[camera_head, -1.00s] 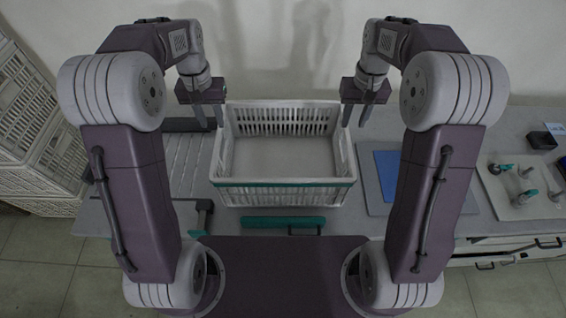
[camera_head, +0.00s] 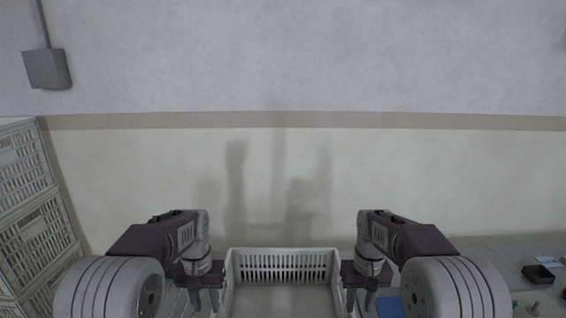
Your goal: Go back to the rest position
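My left gripper (camera_head: 205,299) hangs fingers down at the left side of the white crate, its two fingers apart with nothing between them. My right gripper (camera_head: 361,299) hangs the same way at the right side of the crate, also open and empty. The white slatted crate (camera_head: 288,254) stands on the bench between them. Its far wall and part of its bare floor show, and its near part is cut off by the bottom of the view.
Stacked crates (camera_head: 36,225) stand at the left. A blue mat (camera_head: 391,306) and a small black box (camera_head: 538,273) lie on the bench at the right. A plain wall (camera_head: 290,180) rises behind the bench, with a grey box (camera_head: 47,69) at upper left.

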